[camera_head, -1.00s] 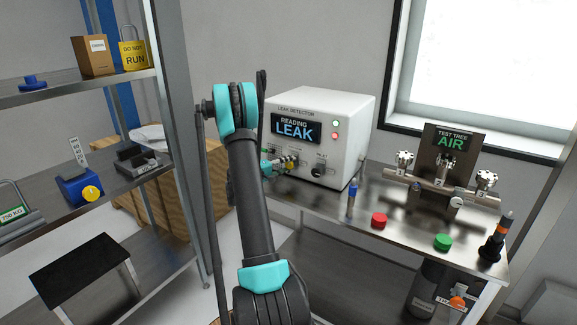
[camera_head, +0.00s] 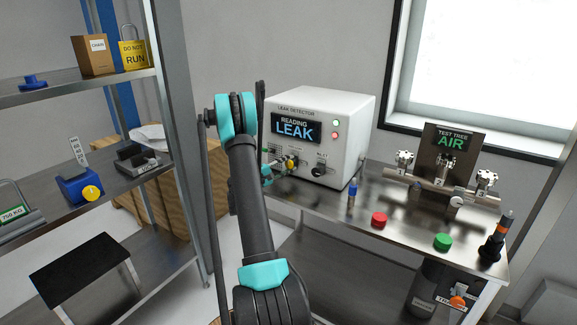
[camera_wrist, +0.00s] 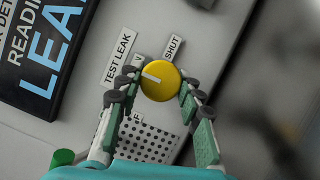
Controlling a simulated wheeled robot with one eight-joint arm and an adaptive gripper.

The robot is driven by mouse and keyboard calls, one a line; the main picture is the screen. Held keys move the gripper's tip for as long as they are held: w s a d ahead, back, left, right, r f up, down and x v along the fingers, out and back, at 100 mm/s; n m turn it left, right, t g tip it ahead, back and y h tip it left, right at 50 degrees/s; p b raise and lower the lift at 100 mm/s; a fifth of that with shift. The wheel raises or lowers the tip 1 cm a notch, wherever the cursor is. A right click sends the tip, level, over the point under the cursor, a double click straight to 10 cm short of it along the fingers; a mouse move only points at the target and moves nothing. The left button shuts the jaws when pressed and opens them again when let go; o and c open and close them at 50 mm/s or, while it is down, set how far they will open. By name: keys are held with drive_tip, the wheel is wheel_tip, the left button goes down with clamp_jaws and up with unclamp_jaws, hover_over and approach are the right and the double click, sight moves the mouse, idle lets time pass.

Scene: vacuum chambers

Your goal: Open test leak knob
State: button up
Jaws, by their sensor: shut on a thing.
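The test leak knob is a round yellow knob (camera_wrist: 161,82) with a white pointer line, on the front of the white leak detector (camera_head: 345,118). In the wrist view its label "TEST LEAK" (camera_wrist: 119,57) is beside it and a "SHUT" mark (camera_wrist: 173,47) is above it. The pointer line lies toward the left, away from "SHUT". My gripper (camera_wrist: 158,88) has its two fingers on either side of the knob, shut on it. In the head view the gripper (camera_head: 282,165) is at the detector's front, small and partly hidden by my arm.
The detector screen (camera_head: 296,128) reads "READING LEAK". A green knob (camera_wrist: 64,157) is at the wrist view's lower left. On the bench, a red button (camera_head: 379,219), a green button (camera_head: 442,242) and the test tree (camera_head: 447,160) showing "AIR" stand to the right.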

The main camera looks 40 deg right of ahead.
drive_tip(key=o, duration=1.2)
drive_tip(key=a, duration=0.8)
drive_tip(key=a+f, duration=0.1)
drive_tip(key=a, duration=0.3)
drive_tip(key=shift+f, duration=0.1)
